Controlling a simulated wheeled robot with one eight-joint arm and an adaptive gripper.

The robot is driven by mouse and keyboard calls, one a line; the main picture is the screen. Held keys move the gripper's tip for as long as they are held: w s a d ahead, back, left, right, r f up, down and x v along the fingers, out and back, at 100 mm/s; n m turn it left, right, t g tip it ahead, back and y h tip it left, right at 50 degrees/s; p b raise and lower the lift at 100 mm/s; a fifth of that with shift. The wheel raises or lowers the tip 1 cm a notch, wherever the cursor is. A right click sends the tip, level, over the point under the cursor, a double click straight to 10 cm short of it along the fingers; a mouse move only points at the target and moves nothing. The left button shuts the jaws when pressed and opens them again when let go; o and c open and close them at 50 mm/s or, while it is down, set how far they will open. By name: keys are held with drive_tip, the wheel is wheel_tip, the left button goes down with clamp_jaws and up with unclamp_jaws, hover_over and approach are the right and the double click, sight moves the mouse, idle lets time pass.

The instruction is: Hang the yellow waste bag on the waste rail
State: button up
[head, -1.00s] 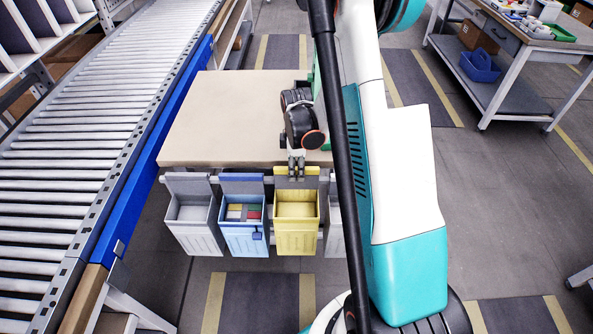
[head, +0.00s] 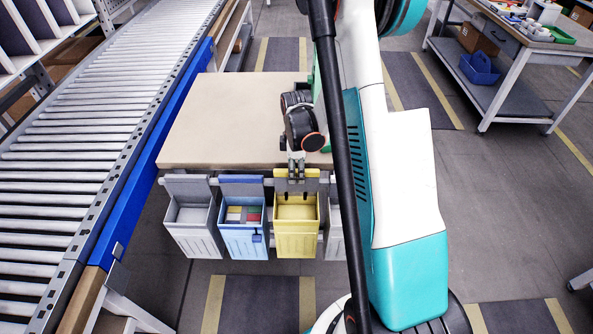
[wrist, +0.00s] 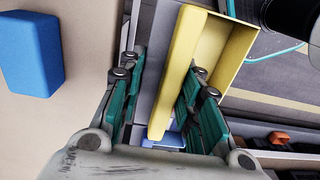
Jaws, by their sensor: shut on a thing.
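In the wrist view the fingers (wrist: 160,105) stand on either side of the yellow bag's edge (wrist: 184,60). The waste rail (head: 215,181) runs along the table's front edge. The fingers and flap hide the contact there, so I cannot tell whether the bag's hook bears on the rail.
A grey bin (head: 193,230) and a blue bin (head: 243,235) with coloured contents hang left of the yellow bag; another grey bin (head: 334,232) is partly hidden by my arm. The tabletop (head: 225,120) is largely clear. A blue block (wrist: 30,50) lies on it. A roller conveyor (head: 95,130) stands left.

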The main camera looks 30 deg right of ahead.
drive_tip(key=shift+f+b, duration=1.05)
drive_tip(key=shift+f, duration=0.25)
idle(0.4)
drive_tip(key=o, duration=1.1)
drive_tip(key=shift+r, duration=0.1)
wheel_tip(320, 180, up, 12)
drive_tip(key=shift+w+f, duration=0.1)
